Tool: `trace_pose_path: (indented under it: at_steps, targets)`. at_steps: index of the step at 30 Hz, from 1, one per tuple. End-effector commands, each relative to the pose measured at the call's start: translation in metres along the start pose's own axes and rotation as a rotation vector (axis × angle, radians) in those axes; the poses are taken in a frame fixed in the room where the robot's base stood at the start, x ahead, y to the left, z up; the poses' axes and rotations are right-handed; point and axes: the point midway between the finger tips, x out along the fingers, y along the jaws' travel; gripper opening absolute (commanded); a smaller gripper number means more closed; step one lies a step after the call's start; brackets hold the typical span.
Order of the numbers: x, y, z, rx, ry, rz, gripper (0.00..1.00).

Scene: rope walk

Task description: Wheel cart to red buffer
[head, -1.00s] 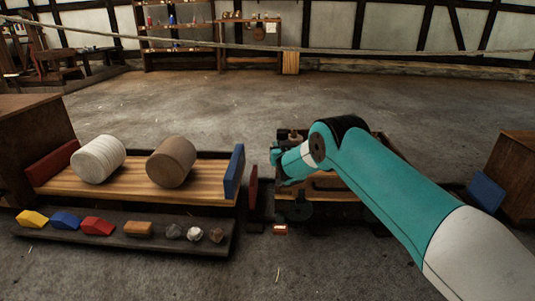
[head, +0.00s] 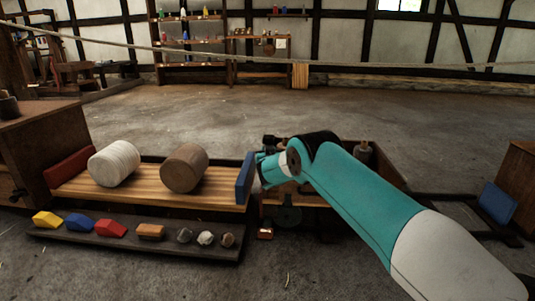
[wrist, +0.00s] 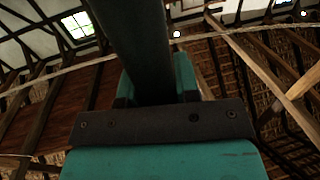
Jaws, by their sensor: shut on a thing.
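The dark wooden cart (head: 393,174) stands on the floor right of the plank platform, partly hidden behind my arm. My gripper (head: 265,171) is at the cart's left end, close to the blue plate (head: 244,178) on the platform's right end. In the wrist view my gripper is shut on a dark bar (wrist: 140,50), which looks like the cart's handle. The red buffer is not visible between cart and platform. Any gap between cart and blue plate is too narrow to judge.
The platform (head: 130,194) carries a white and a brown roll. A dark shelf (head: 130,244) in front holds coloured blocks and stones. Low dark rails (head: 465,203) run right of the cart to another blue plate (head: 497,202). The floor behind is clear.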

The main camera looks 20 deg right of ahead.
Motion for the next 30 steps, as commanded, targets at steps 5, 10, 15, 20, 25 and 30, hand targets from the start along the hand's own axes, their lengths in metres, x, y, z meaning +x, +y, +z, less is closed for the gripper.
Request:
trace_pose_path:
  at_steps: [5,10,15,20,25,30]
  targets:
    - [-0.001,-0.007,0.001,0.003,-0.002,-0.012,0.55]
    - [-0.001,-0.003,0.001,0.002,-0.001,-0.007,0.55]
    - [-0.003,-0.002,-0.001,0.002,0.0,-0.005,0.55]
    - [-0.019,-0.002,-0.003,0.0,-0.004,-0.003,0.55]
    - [-0.055,-0.002,-0.005,-0.003,-0.006,-0.006,0.55]
    - [-0.099,-0.004,-0.002,-0.004,-0.007,-0.01,0.55]
